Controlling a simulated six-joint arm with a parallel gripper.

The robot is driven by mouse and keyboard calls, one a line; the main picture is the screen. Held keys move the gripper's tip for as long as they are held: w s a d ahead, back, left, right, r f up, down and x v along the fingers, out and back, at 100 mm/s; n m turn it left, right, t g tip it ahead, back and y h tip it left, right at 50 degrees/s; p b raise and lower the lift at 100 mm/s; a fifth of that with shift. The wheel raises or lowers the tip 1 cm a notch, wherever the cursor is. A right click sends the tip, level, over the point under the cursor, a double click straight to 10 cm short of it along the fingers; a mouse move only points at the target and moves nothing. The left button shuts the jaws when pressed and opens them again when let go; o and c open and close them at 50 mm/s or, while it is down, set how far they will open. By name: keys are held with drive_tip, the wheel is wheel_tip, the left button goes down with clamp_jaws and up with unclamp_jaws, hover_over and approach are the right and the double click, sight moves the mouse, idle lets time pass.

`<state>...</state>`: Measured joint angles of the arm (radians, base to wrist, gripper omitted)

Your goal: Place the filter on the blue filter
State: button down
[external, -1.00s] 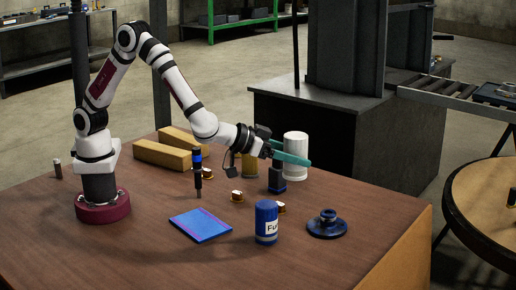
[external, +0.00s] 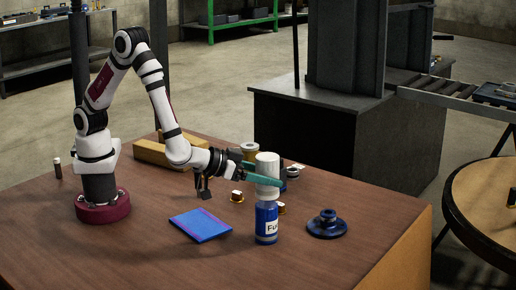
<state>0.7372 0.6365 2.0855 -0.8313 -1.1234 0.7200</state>
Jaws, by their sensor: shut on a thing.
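The white filter (external: 267,163) is upright between the teal fingers of my gripper (external: 262,179). From this one view I cannot tell whether the two touch.
A blue booklet (external: 201,226) lies left of the blue filter, and a dark blue flanged part (external: 327,226) sits to its right. Small brass pieces (external: 237,197) lie behind. A gold cylinder (external: 249,151) and a wooden block (external: 153,152) stand farther back. The front of the table is clear.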

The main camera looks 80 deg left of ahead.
drive_tip(key=shift+f, duration=1.05)
unclamp_jaws()
drive_tip(key=shift+f, duration=0.15)
drive_tip(key=s+d+r+m+g+h, duration=0.35)
drive_tip(key=s+r+h, duration=0.25)
drive_tip(key=s+r, duration=0.3)
drive_tip(key=s+a+m+g+y, duration=0.4)
drive_tip(key=s+a+g, duration=0.6)
drive_tip(key=s+a, duration=1.4)
drive_tip(key=shift+a+y, duration=0.6)
drive_tip(key=shift+a, duration=0.45)
